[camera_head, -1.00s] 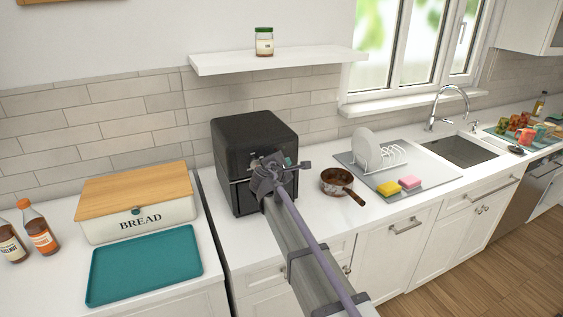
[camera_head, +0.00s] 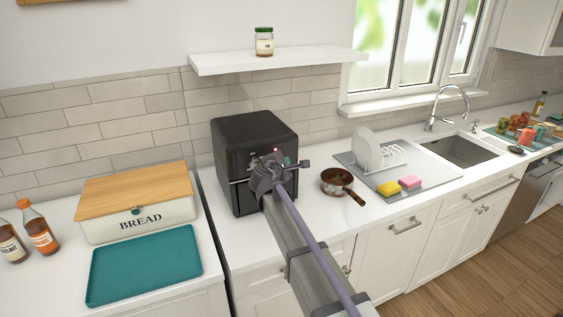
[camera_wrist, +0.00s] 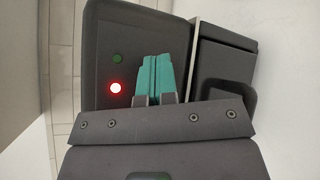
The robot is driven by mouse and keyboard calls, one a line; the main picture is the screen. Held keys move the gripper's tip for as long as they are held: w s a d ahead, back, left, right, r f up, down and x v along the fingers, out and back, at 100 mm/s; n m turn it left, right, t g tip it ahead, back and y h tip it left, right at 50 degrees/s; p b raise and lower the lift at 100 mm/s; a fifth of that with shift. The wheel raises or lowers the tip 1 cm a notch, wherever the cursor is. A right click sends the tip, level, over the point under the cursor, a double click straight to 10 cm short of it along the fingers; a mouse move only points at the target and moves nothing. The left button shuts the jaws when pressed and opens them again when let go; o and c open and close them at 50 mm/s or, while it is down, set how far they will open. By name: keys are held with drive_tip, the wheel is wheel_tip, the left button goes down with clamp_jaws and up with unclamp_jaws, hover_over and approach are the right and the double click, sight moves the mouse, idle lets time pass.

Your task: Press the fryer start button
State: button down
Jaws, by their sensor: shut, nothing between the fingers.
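The black fryer (camera_head: 240,135) stands on the white counter against the tiled wall. In the wrist view its dark front panel (camera_wrist: 100,30) carries a glowing red light or button (camera_wrist: 116,88) and a dim green one (camera_wrist: 118,59). The red glow also shows in the head view (camera_head: 276,150). My gripper (camera_head: 287,160) is in front of the fryer's front. Its teal fingers (camera_wrist: 157,58) are shut together with nothing between them, beside the two round spots. I cannot tell whether the fingertips touch the panel. My wrist hides part of the fryer's front in the head view.
A brown pan (camera_head: 338,182) with a handle stands right of the fryer, near a dish rack mat (camera_head: 440,178) with sponges. Left are a bread box (camera_head: 140,220) and a teal tray (camera_head: 145,265). A shelf (camera_head: 280,60) hangs above the fryer.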

drive_tip(key=shift+s+d, duration=0.25)
drive_tip(key=shift+s, duration=0.3)
drive_tip(key=shift+s+d, duration=0.25)
drive_tip(key=shift+s, duration=0.25)
drive_tip(key=s, duration=0.1)
drive_tip(key=s+d, duration=0.1)
drive_tip(key=s, duration=0.1)
drive_tip(key=s+d, duration=0.1)
drive_tip(key=shift+s+d, duration=0.1)
drive_tip(key=shift+s, duration=0.15)
drive_tip(key=s+d+f+m+g+y, duration=0.1)
drive_tip(key=s+d+f+m+g, duration=0.3)
drive_tip(key=s+m, duration=0.3)
drive_tip(key=s+d+f+m+g+y, duration=0.2)
drive_tip(key=s+d+f+m+g, duration=0.3)
drive_tip(key=s, duration=0.8)
drive_tip(key=s+d+f+m+g+y, duration=0.1)
drive_tip(key=s+d+f+m+g, duration=0.3)
drive_tip(key=s+d+m, duration=0.4)
drive_tip(key=s+g, duration=0.1)
drive_tip(key=s, duration=0.2)
drive_tip(key=shift+d+f+m+g+y, duration=0.15)
drive_tip(key=shift+d+m+g+y, duration=0.15)
drive_tip(key=shift+m+y, duration=0.1)
